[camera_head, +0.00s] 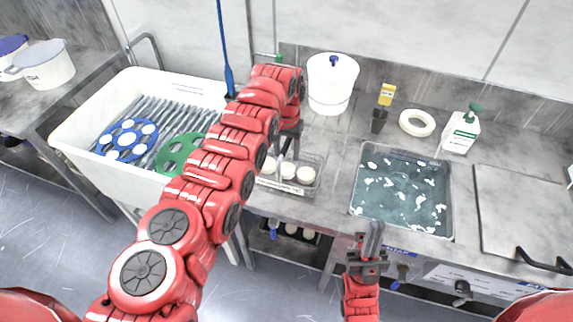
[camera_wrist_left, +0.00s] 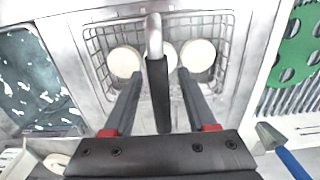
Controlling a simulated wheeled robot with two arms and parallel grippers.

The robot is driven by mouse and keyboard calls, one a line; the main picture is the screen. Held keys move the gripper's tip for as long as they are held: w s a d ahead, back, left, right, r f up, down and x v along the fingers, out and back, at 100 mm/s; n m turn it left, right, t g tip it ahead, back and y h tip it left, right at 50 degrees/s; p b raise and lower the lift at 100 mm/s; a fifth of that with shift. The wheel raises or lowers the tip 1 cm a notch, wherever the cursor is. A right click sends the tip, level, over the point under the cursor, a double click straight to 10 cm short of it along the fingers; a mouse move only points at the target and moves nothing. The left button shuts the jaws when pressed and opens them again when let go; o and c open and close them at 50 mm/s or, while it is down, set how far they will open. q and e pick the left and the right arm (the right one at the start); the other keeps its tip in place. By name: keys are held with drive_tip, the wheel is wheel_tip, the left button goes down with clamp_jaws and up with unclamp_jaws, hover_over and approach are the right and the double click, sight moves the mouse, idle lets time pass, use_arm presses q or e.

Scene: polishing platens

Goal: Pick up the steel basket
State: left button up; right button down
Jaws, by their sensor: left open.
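The steel basket (camera_head: 318,176) is a wire basket on the steel counter, left of the sink, with white round pieces in it. In the left wrist view the basket (camera_wrist_left: 226,50) lies below my gripper, with its upright handle (camera_wrist_left: 155,38) in the middle. My left gripper (camera_head: 287,150) is over the basket. In the wrist view its two fingers (camera_wrist_left: 159,76) are apart on either side of the handle's dark grip, with gaps visible. My right gripper (camera_head: 371,240) points up in front of the counter's edge, away from the basket; its finger gap is unclear.
A water-filled sink (camera_head: 402,190) is right of the basket. A white tub (camera_head: 80,140) with a blue disc (camera_head: 128,140) and green disc (camera_head: 180,152) is left. A white lidded pot (camera_head: 331,85) and a bottle (camera_head: 461,132) stand behind. A blue-handled tool (camera_head: 225,50) rises near the tub.

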use_arm(q)
drive_tip(key=shift+f, duration=0.25)
clamp_jaws()
idle(1.3)
